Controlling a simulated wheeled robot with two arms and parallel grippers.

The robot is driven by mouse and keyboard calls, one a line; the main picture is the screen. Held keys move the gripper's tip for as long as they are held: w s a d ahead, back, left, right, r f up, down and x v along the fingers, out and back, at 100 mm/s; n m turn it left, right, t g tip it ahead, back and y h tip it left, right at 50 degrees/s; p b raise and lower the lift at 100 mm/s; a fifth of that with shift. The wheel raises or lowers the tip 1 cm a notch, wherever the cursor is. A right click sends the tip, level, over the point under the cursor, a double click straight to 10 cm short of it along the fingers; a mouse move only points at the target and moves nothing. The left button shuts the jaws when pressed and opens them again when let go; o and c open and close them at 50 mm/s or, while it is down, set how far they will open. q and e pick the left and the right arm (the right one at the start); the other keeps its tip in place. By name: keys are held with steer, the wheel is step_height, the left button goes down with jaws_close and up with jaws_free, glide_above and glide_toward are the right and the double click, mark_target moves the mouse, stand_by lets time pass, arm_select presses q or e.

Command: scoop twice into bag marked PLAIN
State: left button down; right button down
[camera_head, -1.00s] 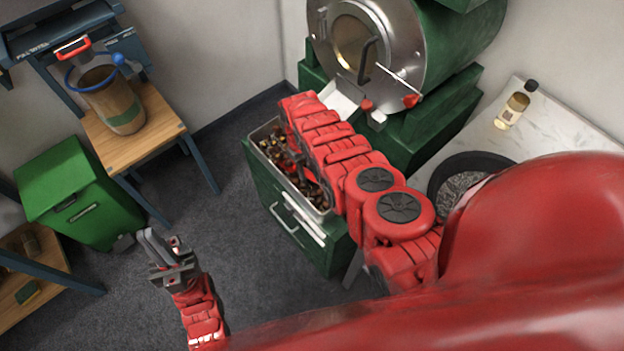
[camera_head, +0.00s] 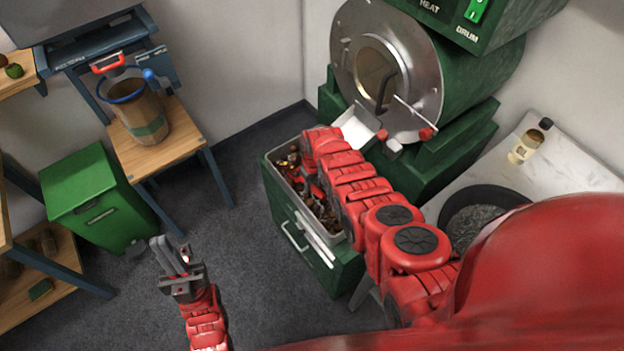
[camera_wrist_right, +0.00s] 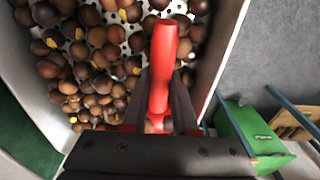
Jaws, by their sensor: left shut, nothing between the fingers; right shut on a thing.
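A brown bag (camera_head: 150,118) with a green band hangs or stands under a blue ring on a wooden stand at the upper left of the head view; I cannot read any marking on it. A metal tray (camera_head: 270,181) of brown chestnuts sits on a green cabinet in the middle. My right gripper (camera_wrist_right: 162,112) is over the tray, shut on a red handle (camera_wrist_right: 163,60), seemingly the scoop's; the scoop's bowl is not clearly seen. In the head view my right arm hides much of this gripper. My left gripper (camera_head: 168,257) is shut and empty, above the floor at lower left.
A green roaster drum (camera_head: 460,85) stands behind the tray. A green bin (camera_head: 90,195) stands left of the bag stand (camera_head: 175,150). A marble counter (camera_head: 585,155) at right holds a small bottle (camera_head: 528,142) and a black pan (camera_head: 480,200). Open floor lies between bin and cabinet.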

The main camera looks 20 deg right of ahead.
steer(key=shift+t, duration=0.5)
steer(key=shift+s+d+r+p, duration=0.1)
steer(key=shift+s+r+p, duration=0.15)
steer(key=shift+r+p, duration=0.85)
steer(key=shift+s+d+r+p, duration=0.15)
steer(key=shift+s+r+p, duration=0.25)
steer(key=shift+p, duration=1.25)
steer(key=shift+s+d+r+p, duration=0.15)
steer(key=shift+r+p, duration=0.7)
steer(key=shift+p, duration=0.5)
steer(key=shift+s+d+r+y+p, duration=0.1)
steer(key=shift+s+r+y+p, duration=0.25)
steer(key=shift+r+p, duration=0.65)
steer(key=shift+f, duration=0.2)
